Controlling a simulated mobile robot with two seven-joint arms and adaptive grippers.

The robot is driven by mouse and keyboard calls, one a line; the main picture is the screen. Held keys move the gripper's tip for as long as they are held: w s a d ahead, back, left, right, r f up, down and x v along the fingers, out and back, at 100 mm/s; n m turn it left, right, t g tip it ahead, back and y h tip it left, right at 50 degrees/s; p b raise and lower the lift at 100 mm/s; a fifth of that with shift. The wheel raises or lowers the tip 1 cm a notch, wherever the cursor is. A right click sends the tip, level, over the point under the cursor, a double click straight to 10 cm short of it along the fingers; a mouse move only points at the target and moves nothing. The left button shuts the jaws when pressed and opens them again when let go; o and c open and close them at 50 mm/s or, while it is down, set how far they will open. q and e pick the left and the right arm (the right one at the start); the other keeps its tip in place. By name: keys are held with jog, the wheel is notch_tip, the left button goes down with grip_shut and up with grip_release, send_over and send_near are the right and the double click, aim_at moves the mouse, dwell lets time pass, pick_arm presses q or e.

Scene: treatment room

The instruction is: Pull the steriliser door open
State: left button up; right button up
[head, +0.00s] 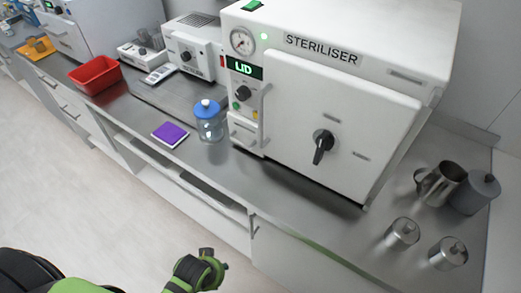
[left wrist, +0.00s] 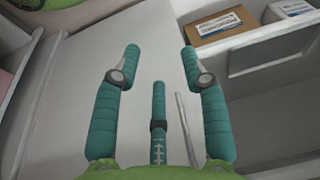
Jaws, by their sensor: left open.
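The steriliser (head: 345,28) is a large white box on the counter, with a gauge, a lit green lamp and a display reading "LID". Its door (head: 300,105) is a white front panel that looks shut. A black turn handle (head: 323,147) is on the door, pointing downward. A pale vertical bar (head: 265,118) runs along the door's left edge. My left gripper (head: 213,262) is low in front of the counter, well apart from the door. In the left wrist view its teal fingers (left wrist: 161,52) are spread with nothing held. My right gripper is out of view.
A blue-lidded jar (head: 209,122) and a purple pad (head: 170,134) stand left of the steriliser. A metal jug (head: 440,183) and lidded canisters (head: 402,234) are on the right. A red bin (head: 95,75) is farther left. Boxes (left wrist: 218,24) sit on a shelf below.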

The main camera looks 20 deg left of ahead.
pick_arm(q)
jog(key=w+r+t, duration=0.2)
jog(key=w+r, duration=0.2)
jog(key=r, duration=0.6)
jog(key=m+t+h, duration=0.4)
jog(key=t+h, duration=0.7)
jog(key=t, duration=0.4)
send_near(261, 119)
jog(key=x, duration=0.4)
jog(key=p+x, duration=0.3)
jog(key=x, duration=0.3)
jog(key=shift+w+d, duration=0.1)
jog(key=shift+w, duration=0.05)
grip_shut()
